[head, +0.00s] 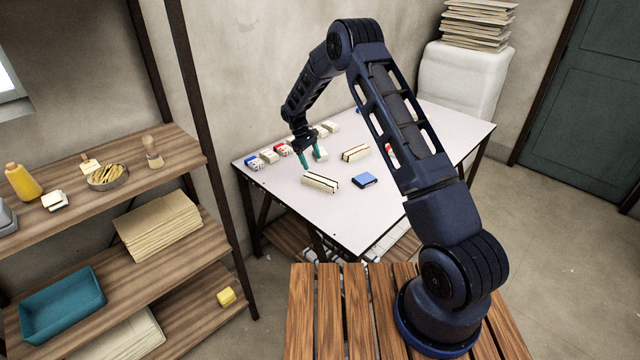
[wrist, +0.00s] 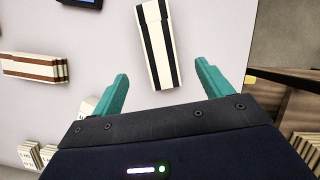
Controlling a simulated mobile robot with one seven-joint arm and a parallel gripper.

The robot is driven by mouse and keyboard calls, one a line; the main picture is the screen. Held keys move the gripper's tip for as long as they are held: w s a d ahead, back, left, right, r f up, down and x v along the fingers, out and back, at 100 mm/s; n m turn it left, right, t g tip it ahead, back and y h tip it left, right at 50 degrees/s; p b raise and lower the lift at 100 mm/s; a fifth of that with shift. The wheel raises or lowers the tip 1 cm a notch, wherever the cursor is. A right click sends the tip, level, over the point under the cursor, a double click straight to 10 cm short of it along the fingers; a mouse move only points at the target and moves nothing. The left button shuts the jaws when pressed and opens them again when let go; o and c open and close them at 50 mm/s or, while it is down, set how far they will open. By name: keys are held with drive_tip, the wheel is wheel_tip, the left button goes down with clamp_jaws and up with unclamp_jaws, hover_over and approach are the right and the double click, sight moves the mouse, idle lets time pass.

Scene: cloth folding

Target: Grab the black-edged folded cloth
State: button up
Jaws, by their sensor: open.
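The black-edged folded cloth (head: 320,182) is a cream bundle with black stripes, lying on the white table near its front left edge. In the wrist view the cloth (wrist: 158,45) lies just beyond the fingertips, roughly in line with the gap between them. My gripper (head: 313,160) has two teal fingers, spread apart and empty, above the table just behind the cloth. In the wrist view my gripper (wrist: 161,72) is open with nothing between the fingers. The cloth is not touched by the fingers as far as I can see.
A brown-striped cream cloth (wrist: 35,67) lies beside it, also on the white table (head: 400,190). Several small red, blue and cream bundles (head: 283,150) line the back. Wooden shelves (head: 150,165) stand left.

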sight(320, 178)
drive_tip(key=x, duration=1)
drive_tip(key=shift+s+d+f, duration=0.15)
drive_tip(key=shift+d+f, duration=0.05)
drive_tip(key=shift+f, duration=0.05)
drive_tip(key=c, duration=1.2)
drive_tip(key=shift+o, duration=0.2)
drive_tip(key=shift+r, duration=0.15)
